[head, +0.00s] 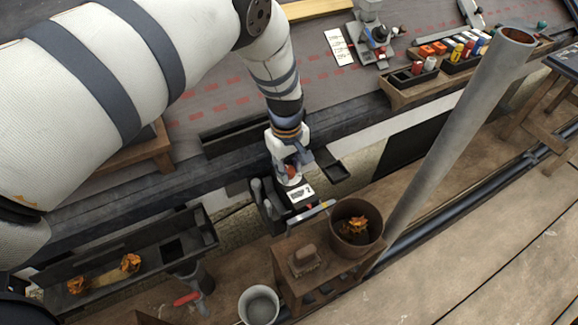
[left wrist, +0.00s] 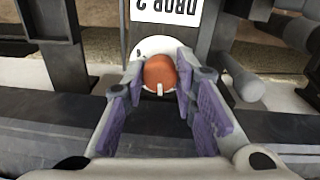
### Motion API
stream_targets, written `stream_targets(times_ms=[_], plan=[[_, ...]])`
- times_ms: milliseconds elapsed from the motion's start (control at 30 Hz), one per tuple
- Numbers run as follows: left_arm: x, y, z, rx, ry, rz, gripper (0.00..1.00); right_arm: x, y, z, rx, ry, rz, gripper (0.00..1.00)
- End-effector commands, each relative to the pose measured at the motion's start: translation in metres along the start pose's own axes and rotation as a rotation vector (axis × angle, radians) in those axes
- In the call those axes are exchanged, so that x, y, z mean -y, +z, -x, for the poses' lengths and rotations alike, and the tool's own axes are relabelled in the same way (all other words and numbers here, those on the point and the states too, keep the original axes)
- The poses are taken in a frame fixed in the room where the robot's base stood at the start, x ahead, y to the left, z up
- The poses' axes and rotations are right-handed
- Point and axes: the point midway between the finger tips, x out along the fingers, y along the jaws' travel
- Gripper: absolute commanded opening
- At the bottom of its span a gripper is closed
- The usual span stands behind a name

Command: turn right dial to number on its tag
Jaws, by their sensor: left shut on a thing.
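A round orange-red dial (left wrist: 159,70) sits on a white disc in the left wrist view. A small white mark on it points toward the bottom of that picture. A white tag (left wrist: 166,10) beside it reads "DROP 2", upside down and partly cut off. The tag also shows in the head view (head: 300,193). My left gripper (left wrist: 160,78) has its purple-padded fingers on both sides of the dial, shut on it. In the head view my left gripper (head: 290,176) reaches down at the dark bracket, hiding most of the dial. My right gripper is not in view.
A wooden box with a brown bucket (head: 345,240) of leaves stands just right of the gripper. A grey pipe (head: 450,130) slants up beside it. A grey bucket (head: 259,306) stands below. A dark gutter (head: 205,232) with leaves lies left.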

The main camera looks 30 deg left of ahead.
Motion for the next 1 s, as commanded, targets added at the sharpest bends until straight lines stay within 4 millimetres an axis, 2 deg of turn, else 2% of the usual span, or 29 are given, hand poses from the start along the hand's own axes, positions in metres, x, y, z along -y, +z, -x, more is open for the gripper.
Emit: stream_targets(times_ms=[500, 1000], plan=[[-0.0004, 0.0011, -0.0004, -0.016, -0.001, 0.388, 0.0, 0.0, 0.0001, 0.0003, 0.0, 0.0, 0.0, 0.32], [-0.0006, 0.0012, -0.0004, -0.023, -0.002, 0.553, 0.0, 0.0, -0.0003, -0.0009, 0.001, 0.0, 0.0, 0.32]])
